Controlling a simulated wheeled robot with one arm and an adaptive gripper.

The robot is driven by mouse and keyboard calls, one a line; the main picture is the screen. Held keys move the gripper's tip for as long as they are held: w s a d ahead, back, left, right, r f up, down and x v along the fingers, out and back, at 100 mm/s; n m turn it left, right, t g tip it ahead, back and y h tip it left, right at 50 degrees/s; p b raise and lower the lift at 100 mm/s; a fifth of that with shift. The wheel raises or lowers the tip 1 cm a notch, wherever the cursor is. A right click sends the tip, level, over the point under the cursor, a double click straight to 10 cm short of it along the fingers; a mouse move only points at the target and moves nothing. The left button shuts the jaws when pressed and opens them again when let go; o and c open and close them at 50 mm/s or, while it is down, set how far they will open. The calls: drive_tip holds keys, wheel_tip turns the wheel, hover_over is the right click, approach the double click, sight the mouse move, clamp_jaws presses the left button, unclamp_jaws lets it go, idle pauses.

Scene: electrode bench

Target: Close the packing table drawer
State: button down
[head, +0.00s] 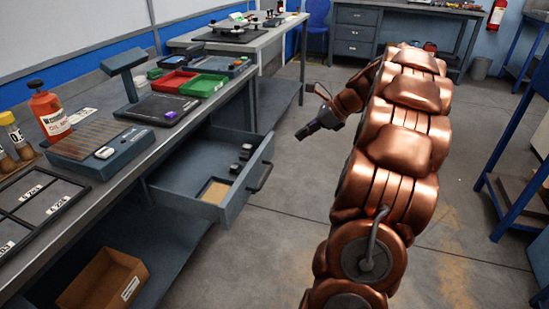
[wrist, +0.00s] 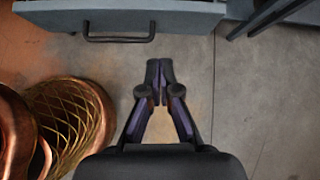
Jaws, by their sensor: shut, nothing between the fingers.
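The packing table drawer (head: 205,198) stands pulled out from under the packing table (head: 130,160) in the head view. Several small dark blocks and a tan pad lie inside it. Its dark bar handle (head: 262,178) is on the front panel. In the wrist view the drawer front (wrist: 185,16) runs along the top edge, with the handle (wrist: 118,39) at upper left. My gripper (head: 303,133) is to the right of the drawer, in front of its front panel and apart from it. Its two fingertips (wrist: 160,70) are together and empty, pointing toward the drawer front.
A cardboard box (head: 103,280) sits on the shelf below the table. A red bottle (head: 48,112), a scale (head: 100,150) and red and green trays (head: 203,86) stand on top. A blue-framed rack (head: 515,180) is at right. The floor (head: 255,235) before the drawer is clear.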

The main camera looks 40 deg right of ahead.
drive_tip(key=d+f+m, duration=0.1)
drive_tip(key=d, duration=0.1)
drive_tip(key=b, duration=0.4)
approach(266, 150)
drive_tip(key=shift+t, duration=0.3)
drive_tip(key=x, duration=0.6)
drive_tip(key=shift+s+d+f, duration=0.1)
drive_tip(key=shift+d+f, duration=0.05)
drive_tip(key=shift+f, duration=0.4)
drive_tip(key=shift+r, duration=0.1)
